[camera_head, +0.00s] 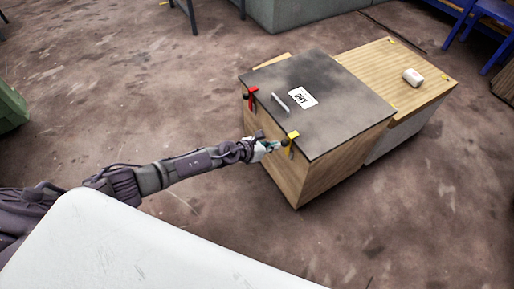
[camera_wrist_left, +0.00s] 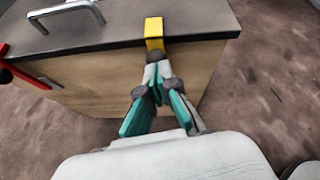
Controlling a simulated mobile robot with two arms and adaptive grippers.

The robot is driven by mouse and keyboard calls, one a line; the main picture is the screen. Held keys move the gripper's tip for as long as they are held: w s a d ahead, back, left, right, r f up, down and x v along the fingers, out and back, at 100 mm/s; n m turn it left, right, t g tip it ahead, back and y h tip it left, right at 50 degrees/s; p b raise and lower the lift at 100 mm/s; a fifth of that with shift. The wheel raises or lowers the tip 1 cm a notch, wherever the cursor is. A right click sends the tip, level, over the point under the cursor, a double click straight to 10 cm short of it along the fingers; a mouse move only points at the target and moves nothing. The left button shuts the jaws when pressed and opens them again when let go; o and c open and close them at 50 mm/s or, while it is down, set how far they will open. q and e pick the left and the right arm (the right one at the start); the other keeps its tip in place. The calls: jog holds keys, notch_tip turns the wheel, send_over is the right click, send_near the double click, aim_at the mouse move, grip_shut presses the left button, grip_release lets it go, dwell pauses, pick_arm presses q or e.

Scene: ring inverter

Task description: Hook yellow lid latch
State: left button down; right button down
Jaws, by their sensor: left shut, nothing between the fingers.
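The yellow lid latch (camera_head: 292,137) sits at the front edge of the dark lid (camera_head: 325,110), toward the near corner of the wooden box (camera_head: 300,178). In the left wrist view the yellow latch (camera_wrist_left: 154,32) bends over the lid's edge, and its lower part is hidden behind my fingers. My left gripper (camera_head: 277,146) is shut and empty, its fingertips (camera_wrist_left: 157,68) just below the yellow latch. I cannot tell whether they touch it. My right gripper is not in view.
A red latch (camera_head: 252,97) is on the same lid edge, farther left. A metal handle (camera_head: 280,102) and a white label (camera_head: 302,97) are on the lid. A wooden-topped unit (camera_head: 395,75) bearing a white cylinder (camera_head: 412,77) adjoins the box. Bare floor lies in front.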

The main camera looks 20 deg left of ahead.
pick_arm(q)
jog(key=v, duration=0.9)
jog(key=shift+s+a, duration=0.2)
jog(key=shift+a, duration=0.1)
jog(key=shift+d, duration=0.1)
